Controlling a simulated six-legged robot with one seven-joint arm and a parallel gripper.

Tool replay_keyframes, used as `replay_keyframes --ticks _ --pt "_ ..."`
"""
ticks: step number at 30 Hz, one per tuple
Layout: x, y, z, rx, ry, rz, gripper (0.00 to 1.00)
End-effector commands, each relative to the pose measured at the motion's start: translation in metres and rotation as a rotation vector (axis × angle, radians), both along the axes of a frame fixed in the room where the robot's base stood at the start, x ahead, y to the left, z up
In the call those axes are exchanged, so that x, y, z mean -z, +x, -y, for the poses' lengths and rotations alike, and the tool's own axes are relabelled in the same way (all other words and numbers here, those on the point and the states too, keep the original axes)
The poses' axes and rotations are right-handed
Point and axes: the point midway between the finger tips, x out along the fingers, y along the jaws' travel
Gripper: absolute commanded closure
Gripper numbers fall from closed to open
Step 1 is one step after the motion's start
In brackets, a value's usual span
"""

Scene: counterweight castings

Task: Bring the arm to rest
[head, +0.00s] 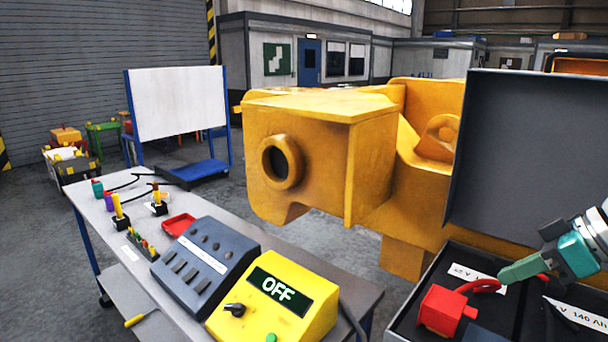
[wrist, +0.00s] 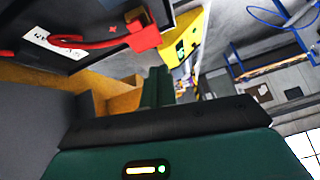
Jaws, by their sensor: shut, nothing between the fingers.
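My gripper (head: 522,269) is at the right of the head view, above the open battery box (head: 398,322). Its green fingers are shut and nothing shows between them. In the wrist view the closed fingers (wrist: 158,88) point up the picture. In the head view a red connector (head: 440,311) with a red cable lies in the box, below and left of the fingertips. The red connector also shows in the wrist view (wrist: 143,33). I cannot tell the exact gap between fingers and connector.
The box's raised dark lid (head: 515,150) stands behind my gripper. A large yellow casting (head: 370,150) fills the middle. A bench (head: 335,277) at left holds a yellow panel (head: 272,305) reading OFF, a grey console (head: 205,265) and a red tray (head: 178,224). Open floor lies beyond the bench.

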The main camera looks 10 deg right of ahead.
Motion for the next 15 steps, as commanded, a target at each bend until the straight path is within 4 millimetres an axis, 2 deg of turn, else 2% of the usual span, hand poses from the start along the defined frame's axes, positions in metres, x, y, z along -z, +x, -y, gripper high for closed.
replay_keyframes --ticks 1,6,12,15 --pt "0.01 0.008 -0.026 0.017 0.003 -0.053 1.0" --pt "0.053 0.02 -0.102 0.159 -0.034 -0.229 1.0" --pt "0.101 0.015 -0.179 0.34 -0.134 -0.294 1.0" --pt "0.122 0.008 -0.209 0.423 -0.174 -0.267 1.0"
